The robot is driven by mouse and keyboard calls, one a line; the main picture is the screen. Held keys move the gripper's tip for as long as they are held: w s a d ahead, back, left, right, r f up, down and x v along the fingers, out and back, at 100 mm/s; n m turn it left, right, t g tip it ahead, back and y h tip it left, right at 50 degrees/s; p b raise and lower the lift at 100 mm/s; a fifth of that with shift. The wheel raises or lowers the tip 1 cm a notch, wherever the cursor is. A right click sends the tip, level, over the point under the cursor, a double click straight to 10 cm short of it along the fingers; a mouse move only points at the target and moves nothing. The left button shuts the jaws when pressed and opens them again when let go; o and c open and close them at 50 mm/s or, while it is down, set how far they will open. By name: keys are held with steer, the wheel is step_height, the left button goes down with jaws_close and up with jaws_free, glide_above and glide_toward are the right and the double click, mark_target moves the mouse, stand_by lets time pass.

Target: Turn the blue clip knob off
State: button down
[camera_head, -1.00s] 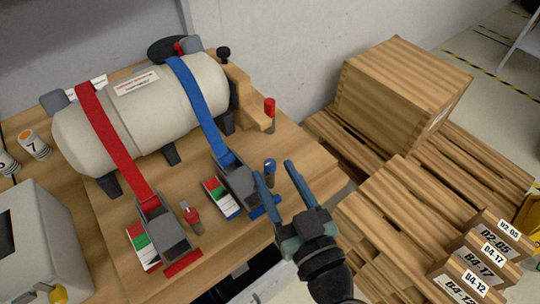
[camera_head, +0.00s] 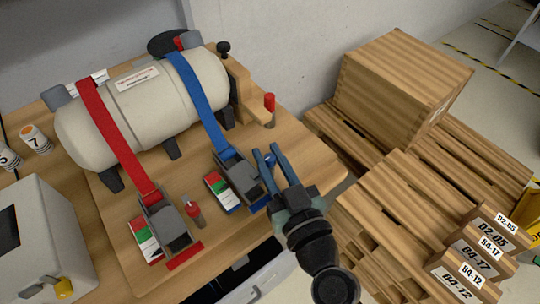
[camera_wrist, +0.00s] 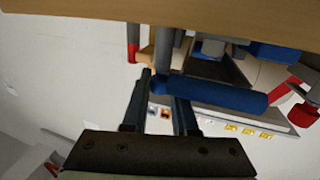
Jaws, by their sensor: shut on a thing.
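The blue clip knob (camera_head: 269,159) is a small post with a blue top, standing beside the blue clip (camera_head: 238,180) on the wooden board. My gripper (camera_head: 267,151) reaches in from the front right, with its two dark blue fingers on either side of the knob, shut on it. The wrist view shows the knob's blue top (camera_wrist: 159,86) and grey post between the fingers (camera_wrist: 161,88). The blue strap (camera_head: 200,100) runs from the clip over the cream tank (camera_head: 140,105). Part of the knob is hidden by the fingers in the head view.
The red clip (camera_head: 168,225) with its red-topped knob (camera_head: 193,211) stands to the left. The blue clip's bar (camera_wrist: 225,94) lies close by my fingers in the wrist view. A red-topped post (camera_head: 269,105) is farther back. Wooden crates and pallets (camera_head: 395,205) stand at right.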

steer(key=shift+m+h, duration=0.3)
steer(key=shift+h, duration=0.1)
steer(key=shift+r+m+t+h+p, duration=0.15)
steer(key=shift+m+t+h+p, duration=0.35)
steer(key=shift+m+h+p, duration=0.55)
steer(key=m+h+p, duration=0.1)
steer(key=h+p, duration=0.2)
steer(key=shift+r, duration=0.15)
steer(key=m+h+p, duration=0.2)
steer(key=p, duration=0.3)
steer(key=shift+h, duration=0.35)
steer(key=shift+f+m+h+p, duration=0.35)
steer(key=shift+h+p, duration=0.25)
steer(key=shift+p, duration=0.45)
steer(key=c, duration=0.7)
jaws_free()
steer(key=shift+s, duration=0.15)
steer(key=s+a+b, duration=0.2)
steer(key=s, duration=1)
steer(key=shift+s+a, duration=0.15)
steer(key=shift+s, duration=0.1)
